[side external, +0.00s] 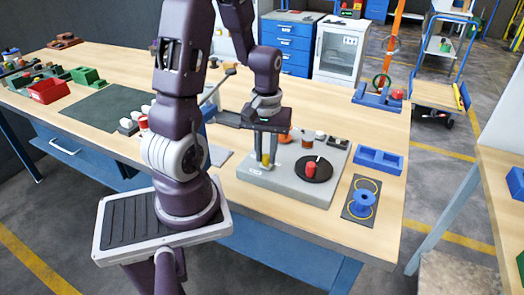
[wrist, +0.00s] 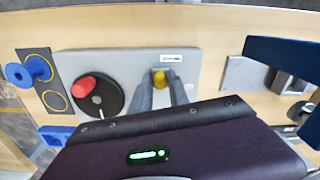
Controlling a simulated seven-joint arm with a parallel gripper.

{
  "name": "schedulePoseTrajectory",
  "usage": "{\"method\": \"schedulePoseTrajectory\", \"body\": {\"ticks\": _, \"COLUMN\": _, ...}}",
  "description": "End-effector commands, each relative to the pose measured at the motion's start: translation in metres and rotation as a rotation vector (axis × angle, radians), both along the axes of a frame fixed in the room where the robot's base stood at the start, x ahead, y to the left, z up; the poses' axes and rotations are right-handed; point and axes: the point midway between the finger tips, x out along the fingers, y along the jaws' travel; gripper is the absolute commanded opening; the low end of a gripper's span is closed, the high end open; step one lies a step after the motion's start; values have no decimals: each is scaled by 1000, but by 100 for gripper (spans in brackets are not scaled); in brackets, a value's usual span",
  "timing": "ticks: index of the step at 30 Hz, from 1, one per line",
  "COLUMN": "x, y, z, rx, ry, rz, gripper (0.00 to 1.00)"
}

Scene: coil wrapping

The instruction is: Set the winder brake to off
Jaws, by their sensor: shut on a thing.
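The winder's grey base (side external: 300,188) sits on the wooden bench and carries a black disc (side external: 315,169) with a red knob (side external: 311,169) on it. A small yellow knob (side external: 266,160) stands near the base's front left part, beside a white label (side external: 256,172). My gripper (side external: 265,162) points down over the base, with its fingers shut on the yellow knob. In the wrist view the yellow knob (wrist: 160,80) shows between the two grey fingers. The label's writing is too small to read, and the fingers partly hide the knob's mount, so its setting cannot be told.
A blue spool (side external: 362,200) stands on a dark mat with yellow rings, right of the base. A blue tray (side external: 379,160) lies behind it. A grey plate (side external: 217,159) lies left of the base. A red bin (side external: 48,91) is at the far left.

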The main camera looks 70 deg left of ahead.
Motion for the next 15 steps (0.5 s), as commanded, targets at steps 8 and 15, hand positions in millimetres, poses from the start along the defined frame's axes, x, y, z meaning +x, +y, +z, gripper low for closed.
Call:
{"method": "schedulePoseTrajectory", "body": {"ticks": 8, "x": 3, "y": -3, "z": 0, "rx": -2, "ry": -6, "rz": -7, "gripper": 43}}
{"method": "schedulePoseTrajectory", "body": {"ticks": 15, "x": 3, "y": -2, "z": 2, "rx": -1, "ry": -5, "rz": -6, "gripper": 43}}
